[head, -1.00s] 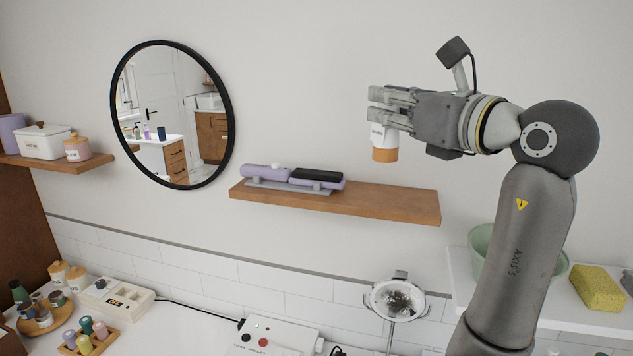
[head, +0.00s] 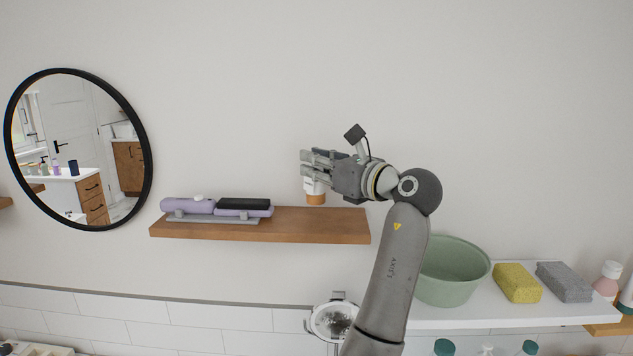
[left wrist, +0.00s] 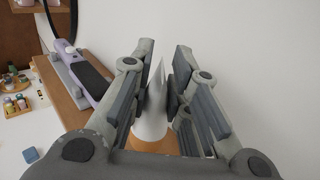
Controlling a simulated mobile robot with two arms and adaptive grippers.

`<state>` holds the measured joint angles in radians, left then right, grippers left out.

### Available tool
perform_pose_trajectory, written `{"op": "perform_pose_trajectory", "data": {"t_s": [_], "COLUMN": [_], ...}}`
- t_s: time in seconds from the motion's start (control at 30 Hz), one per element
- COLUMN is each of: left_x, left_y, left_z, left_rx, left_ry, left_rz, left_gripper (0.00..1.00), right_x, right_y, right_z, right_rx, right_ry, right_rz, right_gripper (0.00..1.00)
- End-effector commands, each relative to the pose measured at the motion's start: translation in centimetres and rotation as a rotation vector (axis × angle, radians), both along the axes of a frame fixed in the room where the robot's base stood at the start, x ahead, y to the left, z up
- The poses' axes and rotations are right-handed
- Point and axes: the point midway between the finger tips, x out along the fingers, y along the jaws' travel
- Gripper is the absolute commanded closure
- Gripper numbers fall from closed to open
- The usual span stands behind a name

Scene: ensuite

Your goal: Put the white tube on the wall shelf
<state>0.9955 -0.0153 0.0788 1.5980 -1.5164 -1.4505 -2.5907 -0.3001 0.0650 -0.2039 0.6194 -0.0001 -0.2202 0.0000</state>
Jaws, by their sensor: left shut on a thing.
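The white tube (head: 313,185) with an orange cap is upright, cap down, in the fingers of my left gripper (head: 306,165). The fingers hide part of it. In the left wrist view the tube (left wrist: 152,118) stands between the finger pads. The wooden wall shelf (head: 310,226) is below the tube, whose cap shows close to the shelf's back edge near the right half. I cannot tell whether the cap touches the shelf. The shelf also shows at the left in the left wrist view (left wrist: 97,92). My right gripper is not in view.
A purple device with a black part (head: 232,206) lies on a grey stand on the shelf's left half. The shelf's right half is bare. A green bowl (head: 452,275), yellow sponge (head: 517,284) and grey sponge (head: 564,281) are on a white ledge at right. A round mirror (head: 148,165) hangs at left.

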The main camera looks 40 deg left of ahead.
Motion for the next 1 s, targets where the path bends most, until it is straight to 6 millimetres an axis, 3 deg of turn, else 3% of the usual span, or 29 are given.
{"op": "perform_pose_trajectory", "data": {"t_s": [0.3,0.67,0.7,0.8,0.83,1.0], "left_x": [0.6,0.6,0.6,0.6,0.6,0.6], "left_y": [0.5,0.4,0.4,0.4,0.4,0.4], "left_z": [-3.7,-4.2,-4.2,-4.2,-4.2,-4.1], "left_rx": [0.001,0.001,0.0,0.0,0.0,0.0], "left_ry": [0.004,0.002,0.002,0.002,0.002,0.002], "left_rz": [0.0,0.0,0.0,0.0,0.0,0.0], "left_gripper": [1.0,1.0,0.78,0.65,0.61,0.61], "right_x": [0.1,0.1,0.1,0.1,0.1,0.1], "right_y": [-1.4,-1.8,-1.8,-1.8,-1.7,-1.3], "right_z": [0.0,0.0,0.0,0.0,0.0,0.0], "right_rx": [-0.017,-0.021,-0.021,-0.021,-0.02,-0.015], "right_ry": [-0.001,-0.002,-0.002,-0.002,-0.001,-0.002], "right_rz": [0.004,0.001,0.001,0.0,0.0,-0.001], "right_gripper": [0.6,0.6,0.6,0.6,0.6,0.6]}}
